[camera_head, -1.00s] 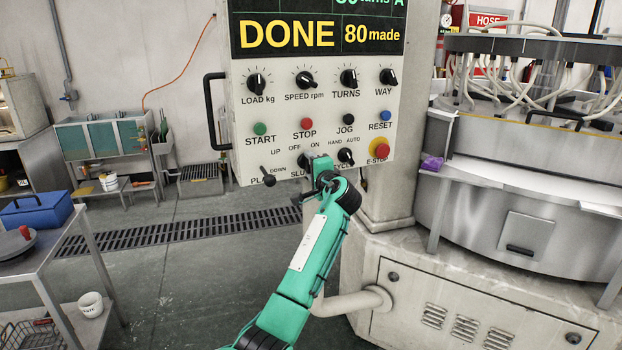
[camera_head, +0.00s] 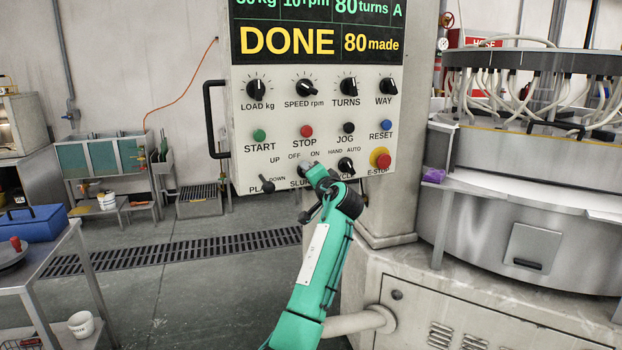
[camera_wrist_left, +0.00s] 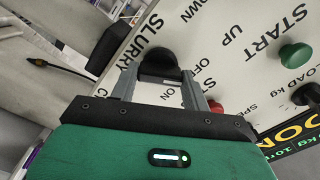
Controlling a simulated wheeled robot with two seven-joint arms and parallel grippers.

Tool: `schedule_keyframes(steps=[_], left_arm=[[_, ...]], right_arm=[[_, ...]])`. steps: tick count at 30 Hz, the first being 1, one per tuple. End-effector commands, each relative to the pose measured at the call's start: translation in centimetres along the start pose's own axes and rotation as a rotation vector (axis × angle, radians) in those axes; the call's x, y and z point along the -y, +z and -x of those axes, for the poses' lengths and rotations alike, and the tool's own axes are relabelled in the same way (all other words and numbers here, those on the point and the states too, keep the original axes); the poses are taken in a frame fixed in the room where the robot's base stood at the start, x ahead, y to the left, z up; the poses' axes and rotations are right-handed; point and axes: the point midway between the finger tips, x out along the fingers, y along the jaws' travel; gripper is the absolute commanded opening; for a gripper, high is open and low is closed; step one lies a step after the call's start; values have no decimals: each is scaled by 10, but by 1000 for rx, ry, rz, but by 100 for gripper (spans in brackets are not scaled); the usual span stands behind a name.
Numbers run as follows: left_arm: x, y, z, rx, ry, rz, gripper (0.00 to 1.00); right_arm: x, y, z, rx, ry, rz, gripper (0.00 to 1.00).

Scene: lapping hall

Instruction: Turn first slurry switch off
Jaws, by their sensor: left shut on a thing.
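The slurry switch is a black knob (camera_wrist_left: 158,66) on the white control panel (camera_head: 285,112), below the STOP button. It has OFF and ON marks beside it and the label SLURRY. My left gripper (camera_head: 312,171) is at the panel; in the left wrist view its two fingers (camera_wrist_left: 158,84) stand either side of the knob, shut on it. In the head view the gripper hides most of the knob and part of its label. I cannot tell which mark the knob points to. My right gripper is not in view.
The plate lever (camera_head: 266,185) is close left of the gripper, the HAND/AUTO knob (camera_head: 346,165) close right. The red E-stop (camera_head: 382,160) is further right. A black handle (camera_head: 209,118) sticks out at the panel's left edge. The lapping machine (camera_head: 530,210) stands at the right.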

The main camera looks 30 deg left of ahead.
Motion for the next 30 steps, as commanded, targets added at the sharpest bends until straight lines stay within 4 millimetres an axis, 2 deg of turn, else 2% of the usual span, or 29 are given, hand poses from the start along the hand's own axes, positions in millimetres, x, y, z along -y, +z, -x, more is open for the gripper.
schedule_keyframes(steps=[11,12,15,25,30], left_arm=[[-3,1,0,3,5,4,24],[-3,1,0,3,5,4,51],[-2,1,0,2,4,4,69],[-1,0,3,0,2,4,69],[-2,0,24,-2,2,6,69]], right_arm=[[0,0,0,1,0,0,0],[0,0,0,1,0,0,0],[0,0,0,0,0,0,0],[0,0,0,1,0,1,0],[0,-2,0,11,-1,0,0]])
